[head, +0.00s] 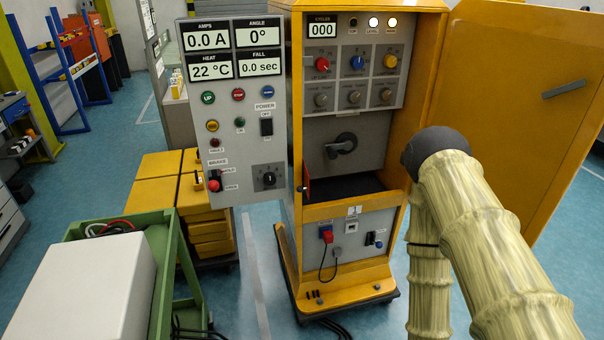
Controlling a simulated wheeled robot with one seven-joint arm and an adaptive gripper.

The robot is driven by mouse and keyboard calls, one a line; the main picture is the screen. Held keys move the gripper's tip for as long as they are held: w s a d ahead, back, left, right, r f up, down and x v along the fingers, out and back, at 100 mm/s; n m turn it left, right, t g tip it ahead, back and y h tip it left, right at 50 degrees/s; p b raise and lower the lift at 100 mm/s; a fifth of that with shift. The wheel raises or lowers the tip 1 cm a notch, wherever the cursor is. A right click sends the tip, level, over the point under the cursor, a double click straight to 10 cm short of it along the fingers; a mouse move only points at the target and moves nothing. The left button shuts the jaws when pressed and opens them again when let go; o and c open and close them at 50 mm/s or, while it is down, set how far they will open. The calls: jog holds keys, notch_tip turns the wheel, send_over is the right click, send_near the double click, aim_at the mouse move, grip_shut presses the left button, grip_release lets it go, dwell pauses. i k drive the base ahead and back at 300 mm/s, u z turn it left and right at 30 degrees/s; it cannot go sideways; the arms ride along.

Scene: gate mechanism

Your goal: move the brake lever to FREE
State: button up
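The brake lever (214,185) is a small lever with a red knob, low on the left of the grey control panel (277,110). A BRAKE label sits above it. Two small labels are on its right; the upper seems to read HOLD and the lower FREE, but the print is tiny. The red knob hangs low, at about the height of the lower label. I cannot tell for sure which position the lever is in. My arm shows at the right, well away from the lever, and my gripper is out of view.
The yellow cabinet (297,230) stands right of the panel, its door (520,110) swung open to the right. Yellow boxes (205,225) stand below and behind the panel. A green cart (165,265) with a white box (85,290) is at the lower left. Floor shows between cart and cabinet.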

aim_at(213, 185)
jog(key=u, duration=0.55)
jog(key=k, duration=1.35)
jog(key=u, duration=1.15)
jog(key=i, duration=1.15)
jog(key=z, duration=0.45)
jog(key=i, duration=0.8)
jog(key=z, duration=0.8)
